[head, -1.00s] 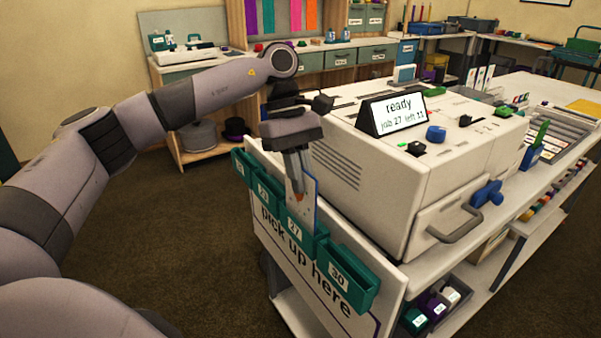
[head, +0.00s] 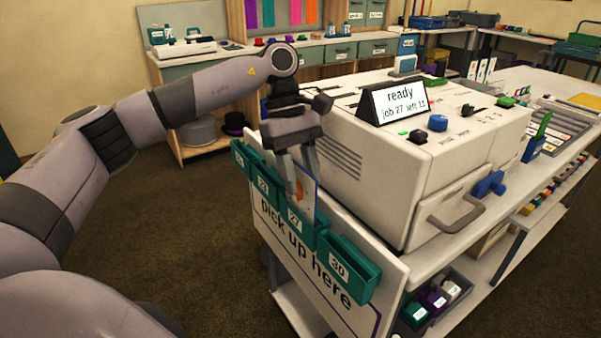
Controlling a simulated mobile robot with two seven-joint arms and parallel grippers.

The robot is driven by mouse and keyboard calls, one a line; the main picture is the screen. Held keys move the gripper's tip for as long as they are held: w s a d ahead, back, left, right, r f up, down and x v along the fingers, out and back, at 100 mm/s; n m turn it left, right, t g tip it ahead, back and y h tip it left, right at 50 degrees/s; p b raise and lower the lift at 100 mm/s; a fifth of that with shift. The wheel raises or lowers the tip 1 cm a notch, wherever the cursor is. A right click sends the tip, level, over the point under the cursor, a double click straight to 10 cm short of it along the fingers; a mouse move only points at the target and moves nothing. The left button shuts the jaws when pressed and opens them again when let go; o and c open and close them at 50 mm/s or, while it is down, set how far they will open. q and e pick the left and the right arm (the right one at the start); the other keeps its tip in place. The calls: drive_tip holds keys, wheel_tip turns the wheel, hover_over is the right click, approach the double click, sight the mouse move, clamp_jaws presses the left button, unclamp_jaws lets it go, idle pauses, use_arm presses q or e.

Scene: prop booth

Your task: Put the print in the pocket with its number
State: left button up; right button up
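The print (head: 304,192), a pale card with orange marks and a blue edge, stands upright with its lower part hidden inside the teal pocket labelled 27 (head: 295,222). My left gripper (head: 300,180) is just above that pocket, its two fingers spread apart on either side of the print's upper part. I cannot tell whether a finger still touches the card. The pocket labelled 30 (head: 350,268) is nearer and looks empty. Two more teal pockets are farther back; their numbers are hard to read. My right gripper is not in view.
The pockets hang on a white "pick up here" board (head: 300,262) at the counter's end. A large white machine (head: 400,160) stands right behind them, with a display (head: 394,102) reading "ready" and "job 27". Open carpet (head: 190,250) lies to the left.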

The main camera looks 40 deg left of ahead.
use_arm(q)
drive_tip(key=v, duration=0.7)
drive_tip(key=shift+p, duration=0.3)
idle(0.8)
